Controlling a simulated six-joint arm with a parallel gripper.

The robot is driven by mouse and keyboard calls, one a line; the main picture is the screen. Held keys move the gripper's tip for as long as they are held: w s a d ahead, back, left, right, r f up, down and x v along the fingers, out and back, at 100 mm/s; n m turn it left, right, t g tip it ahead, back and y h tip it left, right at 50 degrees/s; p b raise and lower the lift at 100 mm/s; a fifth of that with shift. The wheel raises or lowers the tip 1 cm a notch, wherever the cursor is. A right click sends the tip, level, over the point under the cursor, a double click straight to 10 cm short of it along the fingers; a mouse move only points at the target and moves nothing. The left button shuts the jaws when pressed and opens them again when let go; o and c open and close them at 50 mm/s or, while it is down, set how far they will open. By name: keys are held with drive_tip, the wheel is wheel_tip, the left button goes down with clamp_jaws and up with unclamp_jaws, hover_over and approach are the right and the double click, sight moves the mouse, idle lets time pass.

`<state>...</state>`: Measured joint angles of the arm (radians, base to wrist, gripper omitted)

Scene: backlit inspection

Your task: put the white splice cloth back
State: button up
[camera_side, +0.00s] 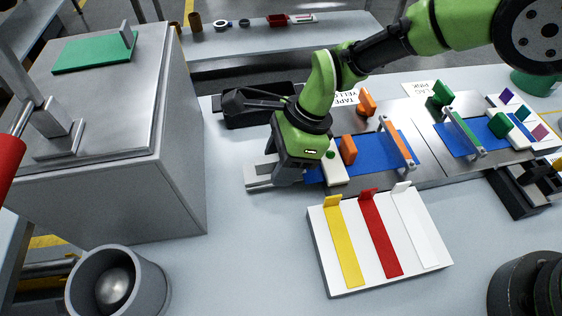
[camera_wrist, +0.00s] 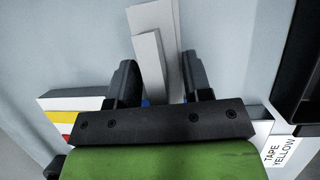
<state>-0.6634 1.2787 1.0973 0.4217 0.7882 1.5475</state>
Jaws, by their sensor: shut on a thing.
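The white splice cloth (camera_side: 414,228) lies as a long strip with a raised tab on the white board (camera_side: 325,262), to the right of the red strip (camera_side: 379,238) and the yellow strip (camera_side: 345,246). My gripper (camera_side: 262,178) is away from it, low at the left end of the blue band (camera_side: 375,155). In the wrist view, my gripper (camera_wrist: 160,85) has a pale grey block (camera_wrist: 148,62) between its fingers, and it is shut on this block. A longer grey bar (camera_wrist: 168,25) runs beside the block. The fingertips are partly hidden in the side view.
An orange block (camera_side: 348,150) and an orange-topped crossbar (camera_side: 397,143) stand on the band right of my gripper. A black tray (camera_side: 260,105) is behind it. A large grey box (camera_side: 110,150) stands left.

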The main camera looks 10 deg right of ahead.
drive_tip(key=shift+f, duration=0.6)
drive_tip(key=o, duration=1.2)
drive_tip(key=shift+f, duration=0.1)
drive_tip(key=v, duration=1.2)
